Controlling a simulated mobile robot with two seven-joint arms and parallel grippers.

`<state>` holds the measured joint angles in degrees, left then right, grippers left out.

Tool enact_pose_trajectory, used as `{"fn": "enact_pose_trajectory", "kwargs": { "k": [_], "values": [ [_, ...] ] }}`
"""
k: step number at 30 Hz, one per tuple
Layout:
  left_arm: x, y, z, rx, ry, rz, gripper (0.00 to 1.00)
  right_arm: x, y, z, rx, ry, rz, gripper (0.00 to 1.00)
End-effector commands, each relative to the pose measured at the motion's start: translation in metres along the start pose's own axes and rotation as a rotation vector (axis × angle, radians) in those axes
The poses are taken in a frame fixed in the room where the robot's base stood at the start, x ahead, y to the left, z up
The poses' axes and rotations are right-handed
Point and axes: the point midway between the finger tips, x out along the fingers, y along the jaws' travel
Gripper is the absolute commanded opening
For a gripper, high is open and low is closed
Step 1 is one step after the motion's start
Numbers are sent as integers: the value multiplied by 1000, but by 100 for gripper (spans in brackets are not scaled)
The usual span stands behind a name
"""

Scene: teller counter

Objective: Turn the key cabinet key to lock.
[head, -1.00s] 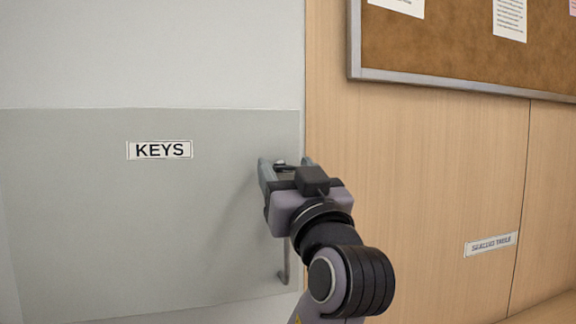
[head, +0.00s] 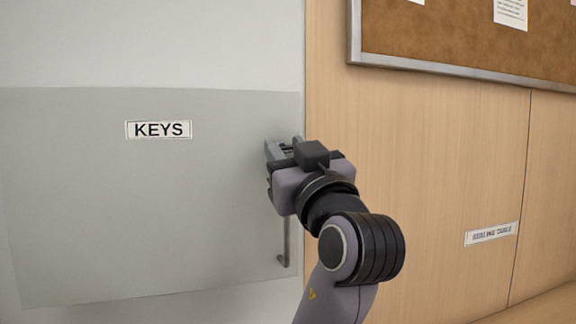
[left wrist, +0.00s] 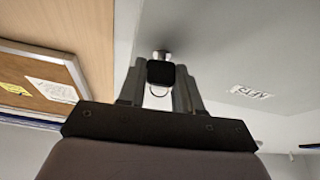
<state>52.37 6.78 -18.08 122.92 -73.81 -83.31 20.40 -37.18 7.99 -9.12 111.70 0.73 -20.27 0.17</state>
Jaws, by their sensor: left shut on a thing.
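The grey key cabinet (head: 100,210) with a KEYS label (head: 159,130) fills the left of the head view, its door flat and shut as far as I can see. My left gripper (head: 282,150) is at the door's right edge, above the door handle (head: 285,245). In the left wrist view the gripper (left wrist: 160,85) is shut on the key (left wrist: 160,72), whose dark head sits between the fingers. The key points at the round metal lock (left wrist: 161,55) on the door. A thin ring shows below the key head. The gripper hides the key and lock in the head view.
A wooden wall panel (head: 420,180) stands right of the cabinet. A framed cork board (head: 450,50) hangs at upper right, with papers on it. A small label (head: 491,234) is on the panel at lower right.

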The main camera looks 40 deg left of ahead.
Motion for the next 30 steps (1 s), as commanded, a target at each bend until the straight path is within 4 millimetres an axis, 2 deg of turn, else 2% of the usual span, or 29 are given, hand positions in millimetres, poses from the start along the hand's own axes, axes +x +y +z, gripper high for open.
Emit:
{"fn": "enact_pose_trajectory", "kwargs": {
  "k": [1,7,18,30],
  "values": [
    [-3,0,6,-38,-3,-13,4,9,0,12,0,0,0,0],
    [-3,0,6,-201,-2,-80,4,25,-2,34,11,-13,-6,0],
    [-1,2,2,-523,1,-215,4,38,-11,40,22,-13,-33,0],
    [0,3,-3,-873,1,-362,4,40,-10,36,22,-4,-35,0]
  ]
}}
